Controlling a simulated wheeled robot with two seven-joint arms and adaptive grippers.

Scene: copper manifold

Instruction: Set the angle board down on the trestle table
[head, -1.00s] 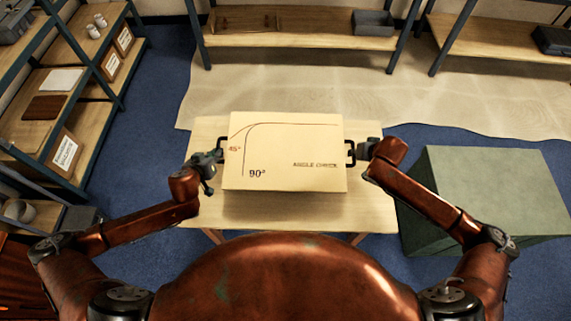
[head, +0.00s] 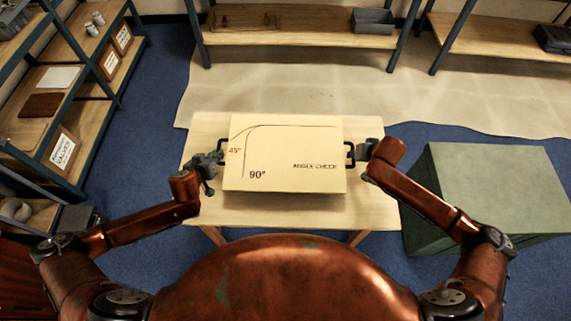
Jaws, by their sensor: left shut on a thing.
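My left gripper (head: 218,159) is shut on the board's left handle. My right gripper (head: 354,155) is at the right handle, its fingers too small and hidden to read.
A green block (head: 490,185) stands on the floor right of the table. Shelves with a grey bin (head: 373,21) are at the back. A left shelf (head: 75,105) holds framed signs and small items. A beige sheet (head: 300,85) covers the floor behind the table.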

